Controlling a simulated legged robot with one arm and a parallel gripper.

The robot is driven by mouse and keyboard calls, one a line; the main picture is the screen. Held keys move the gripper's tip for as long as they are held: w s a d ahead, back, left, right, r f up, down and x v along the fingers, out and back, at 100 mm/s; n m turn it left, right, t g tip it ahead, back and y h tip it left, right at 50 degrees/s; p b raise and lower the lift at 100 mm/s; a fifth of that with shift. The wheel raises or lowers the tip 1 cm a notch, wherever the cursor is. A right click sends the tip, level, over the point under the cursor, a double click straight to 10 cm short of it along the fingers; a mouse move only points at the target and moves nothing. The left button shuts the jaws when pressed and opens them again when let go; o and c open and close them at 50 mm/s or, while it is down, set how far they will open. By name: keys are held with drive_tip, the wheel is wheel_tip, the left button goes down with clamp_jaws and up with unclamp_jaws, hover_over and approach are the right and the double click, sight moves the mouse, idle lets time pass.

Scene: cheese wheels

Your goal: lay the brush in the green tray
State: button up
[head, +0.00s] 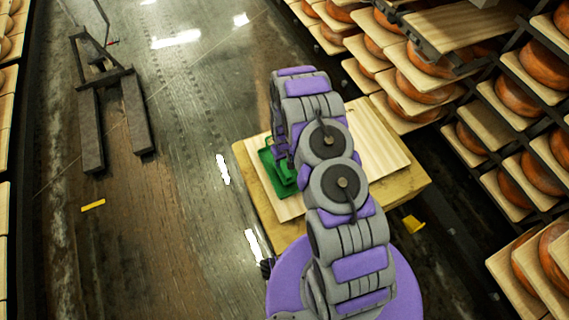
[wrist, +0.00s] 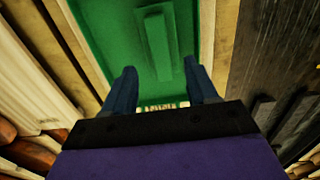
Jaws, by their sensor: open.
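The green tray (head: 268,158) lies on a board on the wooden table, partly hidden by my arm. In the wrist view the tray (wrist: 110,30) fills the upper middle. A raised, long green piece (wrist: 155,42) shows inside it; it looks like the brush, but green on green makes this unsure. A small pale strip (wrist: 160,106), possibly bristles, shows low between my fingers. My gripper (wrist: 159,68) is open over the tray, its two dark fingers apart with nothing held between them. In the head view my arm hides the gripper.
The wooden table (head: 415,185) has bare board right of my arm. Shelves of cheese wheels (head: 545,62) stand at the right. A dark pallet truck (head: 110,95) stands at the left on open floor. A yellow piece (head: 413,224) lies on the floor beside the table.

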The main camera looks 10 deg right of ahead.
wheel_tip(320, 180, up, 6)
drive_tip(key=f, duration=0.1)
wheel_tip(320, 180, up, 15)
hover_over(285, 168)
drive_tip(key=s, duration=0.1)
drive_tip(key=s+r+m, duration=0.1)
drive_tip(key=s+r, duration=0.3)
drive_tip(key=r, duration=0.4)
drive_tip(key=s+r, duration=0.5)
drive_tip(key=r, duration=0.2)
drive_tip(key=s+r, duration=0.5)
drive_tip(key=s, duration=0.4)
drive_tip(key=s+r+g, duration=0.1)
drive_tip(key=s+r, duration=0.4)
drive_tip(key=s, duration=0.3)
drive_tip(key=s+r+m, duration=0.1)
drive_tip(key=s+r, duration=0.4)
drive_tip(key=s, duration=0.4)
drive_tip(key=shift+s+d+r+g+p, duration=0.2)
drive_tip(key=shift+s+g+p, duration=0.1)
drive_tip(key=shift+g+p, duration=0.1)
drive_tip(key=shift+c, duration=0.4)
